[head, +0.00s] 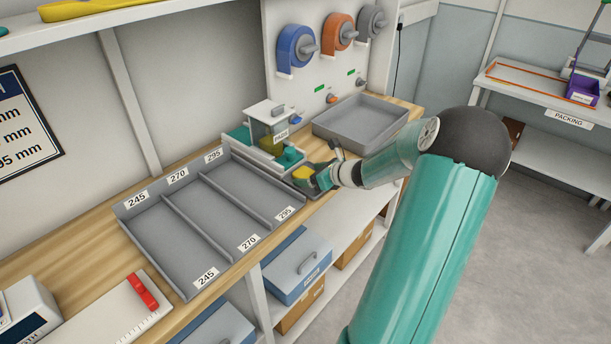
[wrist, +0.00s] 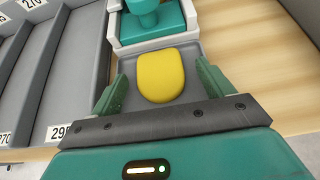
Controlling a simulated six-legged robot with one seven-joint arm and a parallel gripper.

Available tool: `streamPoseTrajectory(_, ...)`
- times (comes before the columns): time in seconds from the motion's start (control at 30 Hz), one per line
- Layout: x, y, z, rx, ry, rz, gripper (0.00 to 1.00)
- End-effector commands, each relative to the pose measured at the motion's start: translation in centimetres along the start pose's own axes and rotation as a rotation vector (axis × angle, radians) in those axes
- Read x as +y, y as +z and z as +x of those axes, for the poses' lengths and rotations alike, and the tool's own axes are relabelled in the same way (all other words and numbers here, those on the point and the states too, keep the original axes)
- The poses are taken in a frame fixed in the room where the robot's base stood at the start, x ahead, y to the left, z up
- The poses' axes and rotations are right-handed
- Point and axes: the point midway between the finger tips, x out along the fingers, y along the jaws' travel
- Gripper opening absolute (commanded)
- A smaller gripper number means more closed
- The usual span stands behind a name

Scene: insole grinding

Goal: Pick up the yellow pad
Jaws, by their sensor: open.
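The yellow pad (wrist: 162,75) lies flat on a grey surface in front of a teal and white machine (wrist: 147,22) in the wrist view. In the head view the yellow pad (head: 303,174) shows small beside my gripper. My gripper (wrist: 163,83) is open, with one green finger on each side of the pad. Gaps show between the fingers and the pad, and I cannot tell their height above it. In the head view my gripper (head: 318,178) is at the machine's front, and its wrist hides part of the area.
A grey tray with three empty compartments (head: 165,245) stands left of the machine. An empty grey bin (head: 360,124) stands to its right. Blue, orange and grey wheels (head: 296,47) are on the back panel. A white board with a red slider (head: 143,290) lies at front left.

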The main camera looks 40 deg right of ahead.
Motion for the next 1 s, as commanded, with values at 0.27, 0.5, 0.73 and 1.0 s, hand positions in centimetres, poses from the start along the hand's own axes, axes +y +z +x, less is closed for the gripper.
streamPoseTrajectory(0.27,-0.01,-0.01,0.09,0.001,-0.001,0.000,0.68)
streamPoseTrajectory(0.5,-0.02,-0.02,0.07,0.000,-0.001,0.001,0.32)
streamPoseTrajectory(0.73,-0.02,-0.02,0.06,0.000,-0.001,0.001,0.32)
streamPoseTrajectory(1.0,-0.03,0.81,-0.35,0.000,-0.001,-0.001,0.32)
